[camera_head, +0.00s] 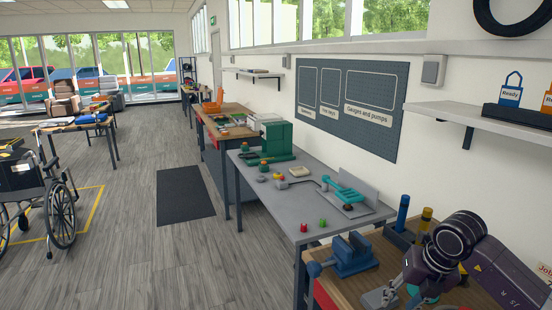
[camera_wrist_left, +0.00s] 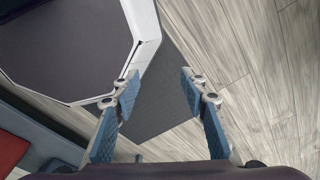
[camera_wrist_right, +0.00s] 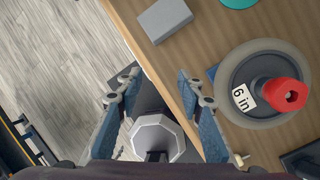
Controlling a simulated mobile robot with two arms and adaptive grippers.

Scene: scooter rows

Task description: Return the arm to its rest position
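My right arm (camera_head: 455,240) shows at the lower right of the head view, over the near wooden bench (camera_head: 372,284). My left gripper (camera_wrist_left: 157,82) is open and empty above the floor, with a dark mat (camera_wrist_left: 165,95) beneath. My left arm does not show in the head view.
A blue vise (camera_head: 352,255) stands on the wooden bench. A grey block (camera_wrist_right: 165,20) lies near its edge. A grey table (camera_head: 262,200) with small parts adjoins it. A shelf (camera_head: 490,117) juts from the wall at right. Open floor (camera_head: 130,250) lies to the left, with a wheelchair (camera_head: 35,195).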

